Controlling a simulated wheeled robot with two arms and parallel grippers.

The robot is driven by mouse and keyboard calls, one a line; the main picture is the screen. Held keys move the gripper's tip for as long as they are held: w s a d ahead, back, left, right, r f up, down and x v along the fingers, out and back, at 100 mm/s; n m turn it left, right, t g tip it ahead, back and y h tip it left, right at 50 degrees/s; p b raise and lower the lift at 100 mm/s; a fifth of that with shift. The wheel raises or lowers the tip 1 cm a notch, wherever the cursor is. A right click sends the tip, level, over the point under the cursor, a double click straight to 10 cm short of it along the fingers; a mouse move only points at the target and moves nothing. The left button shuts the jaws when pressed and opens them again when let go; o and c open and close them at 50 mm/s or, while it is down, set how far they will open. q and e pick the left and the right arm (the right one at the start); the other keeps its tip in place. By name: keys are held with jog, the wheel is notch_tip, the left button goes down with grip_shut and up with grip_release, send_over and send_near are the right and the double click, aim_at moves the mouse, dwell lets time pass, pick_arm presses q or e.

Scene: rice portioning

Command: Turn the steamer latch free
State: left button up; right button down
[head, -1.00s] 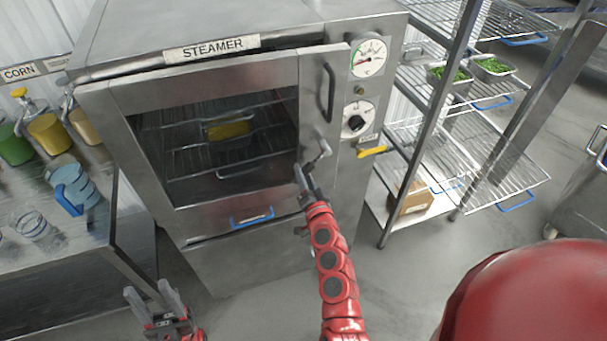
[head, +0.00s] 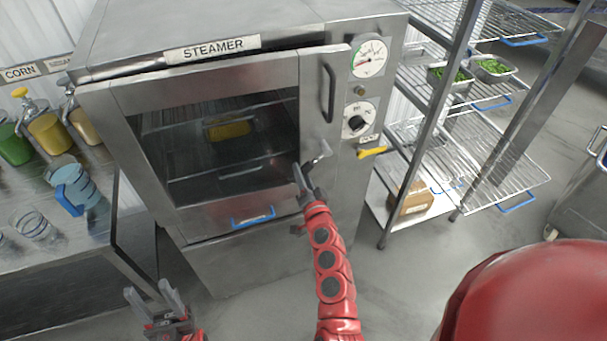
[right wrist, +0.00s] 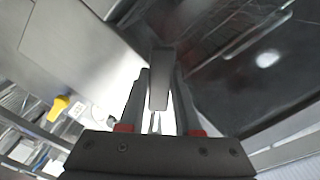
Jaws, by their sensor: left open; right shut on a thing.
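The steel steamer (head: 240,28) stands in the middle of the head view. Its windowed door (head: 205,72) has a vertical handle (head: 329,92) at upper right. The latch (head: 323,153) is a small metal lever on the door's right side, below that handle. My right gripper (head: 304,180) is at the latch, its fingers shut on the lever. In the right wrist view the latch lever (right wrist: 160,78) sits between the fingers of the right gripper (right wrist: 155,100). My left gripper (head: 155,298) is open and empty at lower left, apart from the steamer.
A yellow-handled part (head: 372,151) sticks out right of the door. A wire rack (head: 480,135) with trays of green food stands at right. A steel table (head: 75,255) with a blue-handled jug (head: 78,188) and dispensers is at left. Floor in front is clear.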

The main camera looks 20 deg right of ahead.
aim_at(289, 149)
jog(key=r+m, duration=0.1)
jog(key=a+r+m, duration=0.1)
jog(key=m, duration=0.1)
jog(key=shift+a+r, duration=0.15)
jog(key=r+m, duration=0.1)
jog(key=r+m+p, duration=0.1)
jog(key=shift+a+m, duration=0.3)
jog(key=shift+a, duration=0.05)
jog(key=shift+a+r+m, duration=0.2)
jog(key=shift+r+m, duration=0.8)
jog(key=shift+m, duration=0.4)
jog(key=c, duration=0.6)
grip_release()
jog(key=shift+r, duration=0.1)
